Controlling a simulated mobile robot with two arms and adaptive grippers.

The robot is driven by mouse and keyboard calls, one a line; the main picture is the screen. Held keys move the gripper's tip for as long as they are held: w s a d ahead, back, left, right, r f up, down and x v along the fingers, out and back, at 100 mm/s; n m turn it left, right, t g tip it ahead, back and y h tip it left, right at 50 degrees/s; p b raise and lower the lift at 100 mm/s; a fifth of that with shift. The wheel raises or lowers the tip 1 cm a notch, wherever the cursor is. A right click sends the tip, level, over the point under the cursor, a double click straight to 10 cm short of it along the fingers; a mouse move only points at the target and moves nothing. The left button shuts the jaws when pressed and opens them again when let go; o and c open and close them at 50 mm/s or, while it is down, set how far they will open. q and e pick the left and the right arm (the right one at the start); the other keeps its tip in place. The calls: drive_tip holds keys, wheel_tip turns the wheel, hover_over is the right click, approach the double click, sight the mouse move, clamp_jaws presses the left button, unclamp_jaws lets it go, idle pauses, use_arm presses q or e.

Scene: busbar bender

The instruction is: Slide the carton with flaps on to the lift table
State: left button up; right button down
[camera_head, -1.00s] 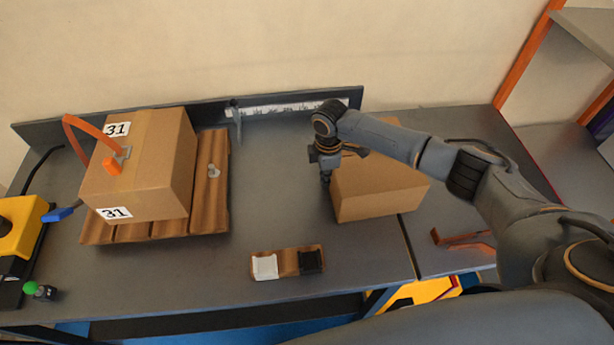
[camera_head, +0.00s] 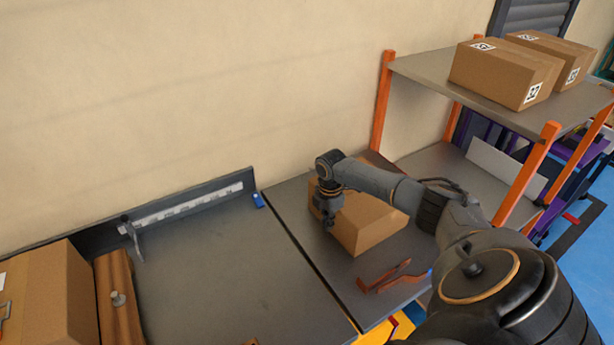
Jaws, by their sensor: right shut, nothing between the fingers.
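The plain brown carton (camera_head: 372,222) sits on the right-hand table top (camera_head: 345,285), the lift table, to the right of the dark seam between the two tops. My right arm crosses above it and hides part of its top, so its flaps are hard to make out. My right gripper (camera_head: 328,222) is shut and empty, pointing down at the carton's left side. It looks close against that side; I cannot tell whether they touch. My left gripper is out of view.
The bench (camera_head: 225,275) left of the seam is mostly clear. A taped carton (camera_head: 50,300) and a wooden slat with a bolt (camera_head: 118,298) stand at far left. A copper-coloured bracket (camera_head: 385,277) lies in front of the plain carton. An orange-post shelf (camera_head: 430,75) holds boxes at right.

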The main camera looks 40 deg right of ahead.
drive_tip(key=shift+s+d, duration=0.1)
drive_tip(key=shift+d, duration=0.4)
drive_tip(key=shift+a+r+p, duration=0.1)
drive_tip(key=shift+a+p, duration=0.2)
drive_tip(key=shift+p, duration=0.05)
drive_tip(key=a+p, duration=0.2)
drive_tip(key=shift+w+a+r, duration=0.15)
drive_tip(key=shift+w+a, duration=0.05)
drive_tip(key=shift+a, duration=0.2)
wheel_tip(320, 180, up, 10)
drive_tip(key=b, duration=0.2)
drive_tip(key=shift+w+a+f, duration=0.15)
drive_tip(key=shift+a+f, duration=0.1)
drive_tip(key=shift+a, duration=0.05)
